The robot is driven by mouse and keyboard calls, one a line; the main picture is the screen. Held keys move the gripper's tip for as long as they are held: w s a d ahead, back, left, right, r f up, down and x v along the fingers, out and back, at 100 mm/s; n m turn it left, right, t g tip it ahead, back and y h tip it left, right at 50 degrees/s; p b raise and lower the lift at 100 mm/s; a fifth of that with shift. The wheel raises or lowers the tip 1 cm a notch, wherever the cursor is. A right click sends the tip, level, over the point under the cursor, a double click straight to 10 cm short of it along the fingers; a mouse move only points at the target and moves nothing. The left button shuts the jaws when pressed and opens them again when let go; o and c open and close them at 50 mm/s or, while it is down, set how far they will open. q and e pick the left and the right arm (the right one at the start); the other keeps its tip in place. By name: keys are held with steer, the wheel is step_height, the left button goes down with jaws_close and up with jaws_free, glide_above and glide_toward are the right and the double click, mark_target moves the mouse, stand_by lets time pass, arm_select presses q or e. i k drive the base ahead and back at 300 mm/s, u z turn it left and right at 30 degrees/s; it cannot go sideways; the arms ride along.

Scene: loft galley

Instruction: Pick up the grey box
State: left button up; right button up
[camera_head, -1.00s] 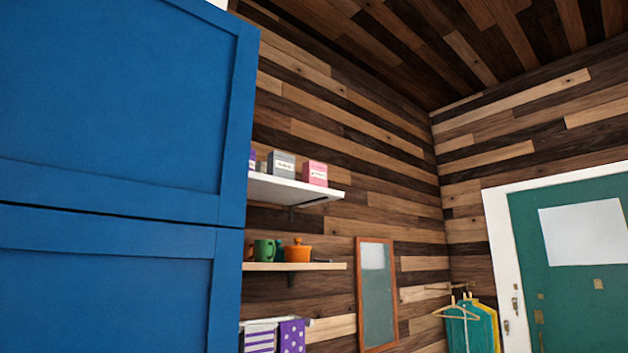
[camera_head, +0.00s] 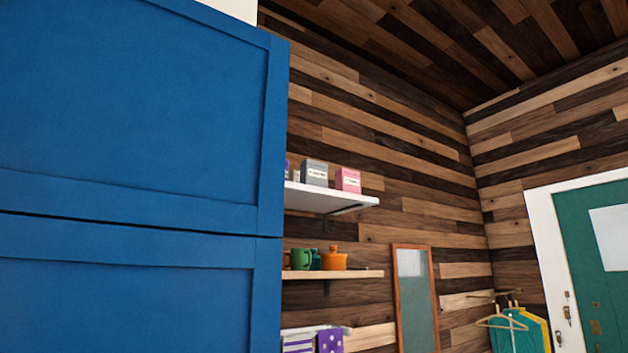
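The grey box (camera_head: 314,173) stands upright on the upper white shelf (camera_head: 330,198) on the wood-plank wall, right of the blue cabinet. It has a white label on its front. A pink box (camera_head: 348,180) stands just to its right, and a small pale item and a purple one are to its left, partly hidden by the cabinet edge. Neither of my grippers shows in the head view.
A large blue cabinet (camera_head: 130,130) fills the left side, close to me. A lower shelf (camera_head: 340,275) holds green mugs (camera_head: 301,259) and an orange pot (camera_head: 334,259). A mirror (camera_head: 415,300), hanging clothes (camera_head: 515,331) and a green door (camera_head: 585,240) are to the right.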

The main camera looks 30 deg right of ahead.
mark_target(313, 173)
steer(key=z, duration=2.85)
steer(key=i, duration=4.1)
steer(key=u, duration=3.15)
